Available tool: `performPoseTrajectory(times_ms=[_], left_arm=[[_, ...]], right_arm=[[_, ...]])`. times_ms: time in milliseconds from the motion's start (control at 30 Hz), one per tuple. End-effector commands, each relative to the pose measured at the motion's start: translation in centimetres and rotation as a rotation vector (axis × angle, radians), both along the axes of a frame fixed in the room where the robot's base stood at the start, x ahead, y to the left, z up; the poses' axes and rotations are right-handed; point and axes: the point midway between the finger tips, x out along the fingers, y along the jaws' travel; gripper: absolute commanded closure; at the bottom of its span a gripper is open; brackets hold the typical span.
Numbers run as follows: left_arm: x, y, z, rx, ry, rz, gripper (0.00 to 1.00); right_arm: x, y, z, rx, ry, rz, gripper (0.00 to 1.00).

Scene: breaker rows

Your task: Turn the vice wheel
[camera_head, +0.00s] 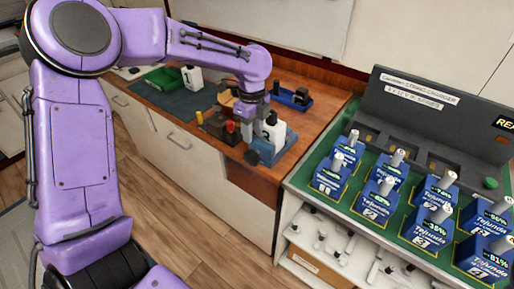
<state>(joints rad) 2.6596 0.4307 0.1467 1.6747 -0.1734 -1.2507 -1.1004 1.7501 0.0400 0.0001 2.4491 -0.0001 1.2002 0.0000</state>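A small blue vice (284,145) stands at the front right corner of the wooden workbench (315,122). A white block with a dark mark and a dark top (272,130) sits upright at the vice. A small dark round part at the vice's front left may be its wheel, but it is too small to be sure. My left gripper (247,134) points down from the purple arm, just left of the white block and above the vice's left side. Its fingers are small and dark, so I cannot tell their opening or whether they touch anything. My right gripper is out of view.
A red-capped item (230,131) and dark items stand close left of the gripper. A blue tray (291,98) lies behind. A white bottle (192,77) and a green bin (163,78) are farther left. A charger rack (420,115) with several blue packs stands right.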

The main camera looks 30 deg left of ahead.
Motion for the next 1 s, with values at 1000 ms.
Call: performPoseTrajectory(times_ms=[1000], left_arm=[[-0.1, 0.0, -9.6, 0.000, 0.000, 0.000, 0.98]], right_arm=[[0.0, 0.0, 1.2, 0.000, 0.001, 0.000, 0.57]])
